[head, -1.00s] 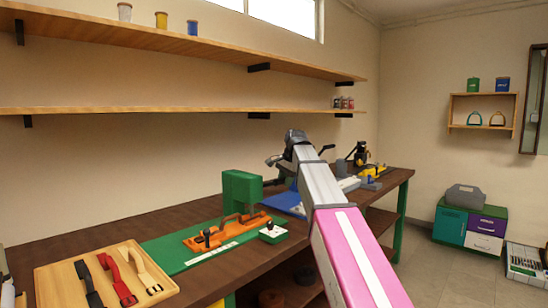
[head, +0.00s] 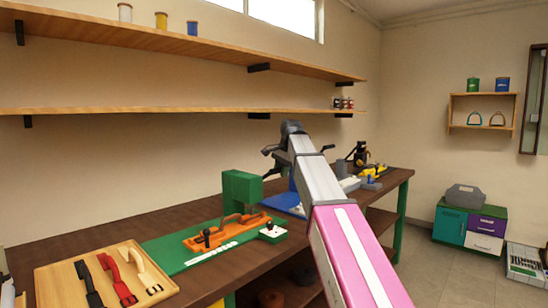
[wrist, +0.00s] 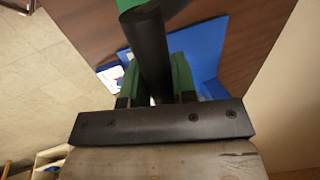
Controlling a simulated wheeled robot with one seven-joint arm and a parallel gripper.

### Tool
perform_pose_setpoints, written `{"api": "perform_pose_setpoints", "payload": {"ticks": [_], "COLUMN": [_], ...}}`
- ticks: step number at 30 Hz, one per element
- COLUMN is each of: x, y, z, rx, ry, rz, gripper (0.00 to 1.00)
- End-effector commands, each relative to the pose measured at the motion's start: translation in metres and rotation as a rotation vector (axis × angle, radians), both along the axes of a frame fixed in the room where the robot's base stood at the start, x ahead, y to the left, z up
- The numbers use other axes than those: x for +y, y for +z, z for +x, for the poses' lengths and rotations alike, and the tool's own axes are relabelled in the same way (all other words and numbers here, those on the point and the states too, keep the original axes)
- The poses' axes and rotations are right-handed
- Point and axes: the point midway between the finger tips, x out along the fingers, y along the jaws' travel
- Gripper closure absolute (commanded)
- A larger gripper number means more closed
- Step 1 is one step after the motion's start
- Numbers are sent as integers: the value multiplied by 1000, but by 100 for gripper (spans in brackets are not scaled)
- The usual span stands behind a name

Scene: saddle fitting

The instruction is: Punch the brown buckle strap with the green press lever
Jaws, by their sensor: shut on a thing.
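The green press (head: 241,190) stands on a green mat at the middle of the bench. Its lever (wrist: 145,35), a black round bar with a green part at the top edge, runs between my gripper's fingers in the wrist view. My gripper (wrist: 155,88) is shut on this lever, above the bench beside the press. In the head view my arm hides the fingertips. An orange fixture (head: 204,240) with dark knobs lies on the mat and reaches under the press. An orange-brown piece (head: 233,219) sits there; I cannot tell the strap from the fixture.
A wooden tray (head: 52,285) with black, red and cream straps lies at the near left. A blue mat (wrist: 206,60) lies below my gripper. Other tools stand farther right.

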Motion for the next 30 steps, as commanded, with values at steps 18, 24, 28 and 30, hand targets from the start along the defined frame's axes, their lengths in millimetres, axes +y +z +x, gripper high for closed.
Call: {"api": "perform_pose_setpoints", "payload": {"ticks": [18, 24, 28, 30], "x": [12, 14, 16, 18], "y": [19, 24, 30, 33], "z": [10, 11, 14, 16], "rx": [0, 0, 0, 0], "ry": [2, 2, 2, 2], "rz": [4, 4, 3, 3], "gripper": [88, 88, 88, 88]}}
